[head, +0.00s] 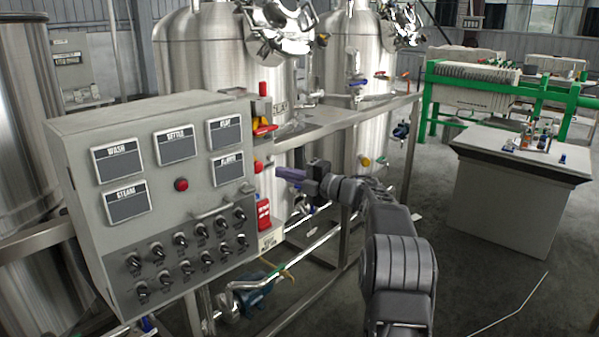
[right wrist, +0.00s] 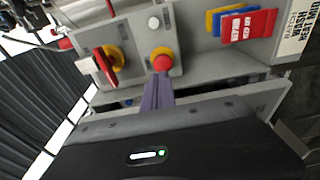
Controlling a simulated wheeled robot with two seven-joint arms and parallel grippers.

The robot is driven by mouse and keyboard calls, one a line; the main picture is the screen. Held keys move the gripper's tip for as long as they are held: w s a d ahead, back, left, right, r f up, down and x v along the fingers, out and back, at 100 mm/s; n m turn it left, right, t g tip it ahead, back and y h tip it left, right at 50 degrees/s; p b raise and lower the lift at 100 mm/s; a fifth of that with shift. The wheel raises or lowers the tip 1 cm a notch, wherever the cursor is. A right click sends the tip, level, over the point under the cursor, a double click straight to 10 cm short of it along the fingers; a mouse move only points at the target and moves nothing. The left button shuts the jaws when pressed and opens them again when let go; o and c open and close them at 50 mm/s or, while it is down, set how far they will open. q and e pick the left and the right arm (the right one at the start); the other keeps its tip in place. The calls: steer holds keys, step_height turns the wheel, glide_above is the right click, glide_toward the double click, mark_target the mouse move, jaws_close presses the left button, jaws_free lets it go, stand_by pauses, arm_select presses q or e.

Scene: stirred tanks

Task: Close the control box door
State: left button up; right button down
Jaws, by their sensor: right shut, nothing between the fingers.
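The grey control box (head: 75,150) stands at the left in the head view. Its front door (head: 195,185) carries labelled windows, a red button, several black knobs and a handle (head: 208,208). I see no clear gap along the door's visible edges, but cannot tell whether it is fully shut. My right gripper (head: 279,173) is just right of the box, with its purple fingers together and empty. In the right wrist view the fingers (right wrist: 158,80) point at a red button with a yellow collar (right wrist: 163,60); contact cannot be told. My left gripper is out of view.
A red and yellow switch (head: 264,126) and red tags (head: 263,212) sit beside the box's right edge. Steel tanks (head: 205,55) and a pipe frame stand behind. A grey cabinet (head: 510,190) is at right, with open floor before it.

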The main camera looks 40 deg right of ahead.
steer(key=d, duration=0.4)
steer(key=shift+s, duration=0.35)
steer(key=s+a+r+m+t+b, duration=0.35)
steer(key=s+a+r+m, duration=0.35)
steer(key=s+r, duration=0.4)
steer(key=s+a+f+m+g+h, duration=0.1)
steer(key=s+a+f+m+h, duration=0.1)
steer(key=a+f+m, duration=0.3)
steer(key=s+a+f+m+g+h, duration=0.1)
steer(key=a+f+m+g, duration=0.1)
steer(key=a+f+m, duration=0.3)
step_height(320, 180, down, 4)
steer(key=m+b, duration=0.1)
steer(key=m, duration=0.2)
steer(key=shift+s+a+h, duration=0.35)
steer(key=shift+h, duration=0.05)
